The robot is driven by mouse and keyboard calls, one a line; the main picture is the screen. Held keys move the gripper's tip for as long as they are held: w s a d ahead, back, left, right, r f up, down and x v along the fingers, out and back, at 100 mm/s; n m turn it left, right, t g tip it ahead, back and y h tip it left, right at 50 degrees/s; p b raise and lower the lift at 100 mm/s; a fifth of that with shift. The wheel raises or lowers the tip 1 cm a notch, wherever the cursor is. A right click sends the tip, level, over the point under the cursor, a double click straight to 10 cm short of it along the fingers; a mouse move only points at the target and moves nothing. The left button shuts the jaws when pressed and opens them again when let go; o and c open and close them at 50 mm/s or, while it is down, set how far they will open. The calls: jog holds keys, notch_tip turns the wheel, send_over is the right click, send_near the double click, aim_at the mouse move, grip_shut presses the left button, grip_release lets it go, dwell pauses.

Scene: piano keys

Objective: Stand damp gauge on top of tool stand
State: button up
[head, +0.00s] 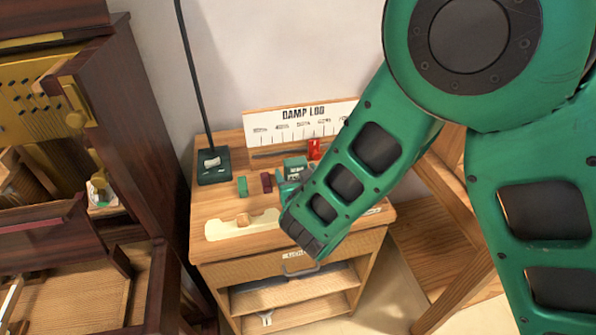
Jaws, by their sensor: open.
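A small teal box with pale lettering (295,167), which looks like the damp gauge, is on the wooden cabinet top (220,200), right of centre. The cabinet, with a drawer and shelves, may be the tool stand; no label I can read confirms it. My green arm reaches down from the upper right over the cabinet's front. My gripper (288,188) is mostly hidden by my own arm, close in front of the teal box. It is open; I cannot tell whether it touches anything.
A lamp base (214,173) stands at the back left. A green block (242,187), a dark red block (267,182) and a red object (314,149) are on top. A cream cut-out piece (240,226) lies in front. A DAMP LOG board (290,122) stands behind.

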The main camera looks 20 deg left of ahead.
jog(key=v, duration=1)
jog(key=shift+s+d+r, duration=0.1)
jog(key=shift+s+r, duration=0.05)
jog(key=shift+s, duration=0.05)
